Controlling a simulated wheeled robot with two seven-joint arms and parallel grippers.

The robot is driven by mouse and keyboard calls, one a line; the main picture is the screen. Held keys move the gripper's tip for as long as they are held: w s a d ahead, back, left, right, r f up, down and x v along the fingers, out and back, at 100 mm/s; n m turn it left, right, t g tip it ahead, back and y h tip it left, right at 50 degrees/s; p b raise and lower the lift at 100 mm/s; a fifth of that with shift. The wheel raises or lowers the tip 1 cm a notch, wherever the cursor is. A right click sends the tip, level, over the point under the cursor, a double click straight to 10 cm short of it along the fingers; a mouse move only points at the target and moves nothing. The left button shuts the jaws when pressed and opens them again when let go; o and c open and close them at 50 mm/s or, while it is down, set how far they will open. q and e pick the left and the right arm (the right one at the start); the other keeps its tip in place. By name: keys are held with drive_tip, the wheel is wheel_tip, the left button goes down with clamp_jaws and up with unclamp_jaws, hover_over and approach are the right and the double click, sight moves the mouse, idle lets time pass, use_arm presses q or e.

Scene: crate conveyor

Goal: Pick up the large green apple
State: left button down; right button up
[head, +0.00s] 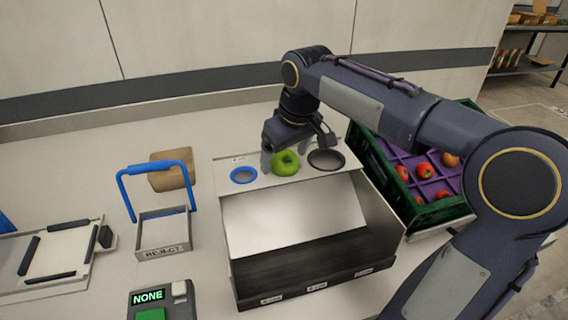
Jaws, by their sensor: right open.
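The large green apple (286,163) rests on the flat top panel of the grey sorting box, between a blue ring and a dark ring. My right gripper (285,158) points down at the apple. One finger stands at the apple's left side and the other is behind its right side, partly hidden. The jaws are open, with the apple between or just in front of them; I cannot tell whether they touch it. My left gripper is not in view.
The blue ring (244,175) and dark ring (326,159) flank the apple. A green crate (372,162) with red fruit stands right, behind my arm. A REJECT tray (163,252) with a blue handle and a brown block (171,180) stand left. A NONE display (148,296) is in front.

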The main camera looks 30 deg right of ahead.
drive_tip(key=shift+w+f, duration=0.1)
drive_tip(key=shift+f, duration=0.2)
drive_tip(key=c, duration=1.2)
